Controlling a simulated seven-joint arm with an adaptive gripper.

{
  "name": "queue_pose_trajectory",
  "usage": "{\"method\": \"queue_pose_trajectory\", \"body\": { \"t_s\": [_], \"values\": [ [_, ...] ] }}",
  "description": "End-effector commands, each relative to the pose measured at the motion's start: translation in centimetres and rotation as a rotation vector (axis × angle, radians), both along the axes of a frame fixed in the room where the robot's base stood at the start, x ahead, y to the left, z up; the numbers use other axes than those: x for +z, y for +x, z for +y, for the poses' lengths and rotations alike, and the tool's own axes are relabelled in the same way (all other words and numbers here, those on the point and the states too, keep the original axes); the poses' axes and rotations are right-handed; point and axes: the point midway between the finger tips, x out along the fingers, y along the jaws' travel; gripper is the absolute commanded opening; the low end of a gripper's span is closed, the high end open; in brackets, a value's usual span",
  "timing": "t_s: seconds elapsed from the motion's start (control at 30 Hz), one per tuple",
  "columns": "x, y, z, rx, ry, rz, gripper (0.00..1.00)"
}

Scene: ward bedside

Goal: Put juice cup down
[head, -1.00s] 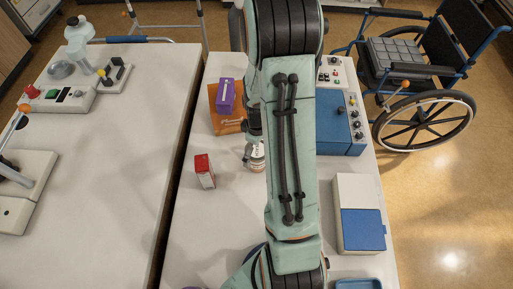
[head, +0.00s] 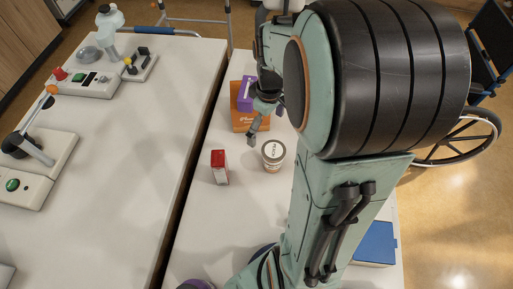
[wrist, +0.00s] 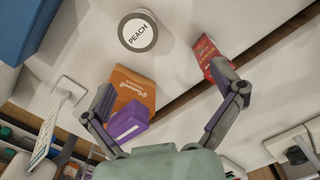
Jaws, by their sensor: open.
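The juice cup, a pale round cup with a lid reading PEACH (head: 273,153), stands upright on the white table, right of a small red box. It also shows in the wrist view (wrist: 138,32), beyond my fingertips. My gripper (head: 266,125) is open and empty, behind the cup in the head view and apart from it. In the wrist view my two spread fingers (wrist: 163,76) have nothing gripped between them.
The red box (head: 220,167) stands left of the cup. An orange box (head: 245,120) and a purple box (head: 245,96) are close behind my gripper. A gap separates this table from the left table (head: 130,150). A blue-lidded case (head: 375,243) is at right.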

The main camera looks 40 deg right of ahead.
Motion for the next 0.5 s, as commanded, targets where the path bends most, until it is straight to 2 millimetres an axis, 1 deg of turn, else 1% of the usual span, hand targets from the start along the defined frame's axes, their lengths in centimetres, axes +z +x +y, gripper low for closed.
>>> {"method": "queue_pose_trajectory", "body": {
  "t_s": [0.03,0.07,0.1,0.17,0.2,0.3,0.33,0.4,0.5],
  "values": [
    [1.4,-0.6,2.6,-0.004,0.005,-0.011,0.94],
    [2.1,-1.3,4.2,-0.018,0.011,-0.012,0.94],
    [2.9,-2.4,6.4,-0.037,0.020,-0.011,0.94],
    [3.9,-4.4,9.3,-0.066,0.033,-0.007,0.94],
    [4.3,-5.9,10.9,-0.086,0.039,-0.003,0.94],
    [4.7,-9.2,13.6,-0.127,0.050,0.009,0.94],
    [4.8,-10.0,14.1,-0.137,0.051,0.012,0.94],
    [4.7,-11.4,14.9,-0.155,0.053,0.019,0.94],
    [4.7,-12.4,15.3,-0.171,0.054,0.025,0.94]
  ]
}}
